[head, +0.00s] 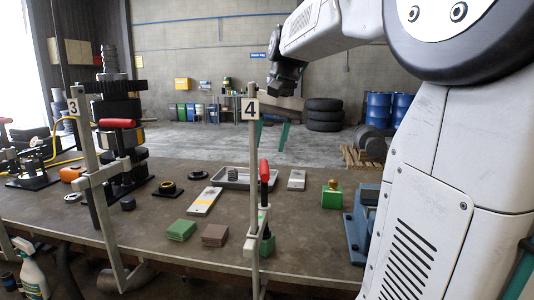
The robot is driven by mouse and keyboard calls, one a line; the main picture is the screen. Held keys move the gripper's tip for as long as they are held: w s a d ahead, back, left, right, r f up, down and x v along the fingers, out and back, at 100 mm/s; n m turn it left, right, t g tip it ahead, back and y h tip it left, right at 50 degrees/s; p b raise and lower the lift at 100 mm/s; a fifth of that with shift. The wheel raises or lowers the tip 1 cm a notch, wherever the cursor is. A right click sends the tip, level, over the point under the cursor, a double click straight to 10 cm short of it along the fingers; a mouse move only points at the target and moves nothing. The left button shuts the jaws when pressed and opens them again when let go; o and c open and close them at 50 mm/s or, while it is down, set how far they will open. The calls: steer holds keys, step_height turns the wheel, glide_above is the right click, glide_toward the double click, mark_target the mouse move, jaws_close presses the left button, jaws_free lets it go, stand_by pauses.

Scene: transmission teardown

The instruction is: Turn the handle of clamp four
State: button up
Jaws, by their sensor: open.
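Clamp four is an upright grey bar clamp (254,165) at the table's front edge, with a white "4" sign (250,108) near its top. Its red handle (264,171) stands upright just right of the bar, on a screw above the table edge. My gripper (278,90) is the dark end of the white arm reaching in from the upper right. It is open, above and slightly right of the "4" sign, and apart from the red handle. Its fingers are small and dark, and what lies between them is hard to make out.
Clamp three (97,180), with its own red handle (117,123), stands to the left. The brown table (150,225) holds green blocks (180,230), a brown block (215,235), metal plates (204,202), a tray (236,184) and a green box (332,195). A blue fixture (358,225) stands right.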

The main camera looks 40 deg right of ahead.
mark_target(265, 164)
steer(key=f, duration=0.3)
steer(key=a+f, duration=0.1)
steer(key=f, duration=0.1)
steer(key=shift+w+f, duration=0.15)
steer(key=shift+w, duration=0.15)
jaws_close()
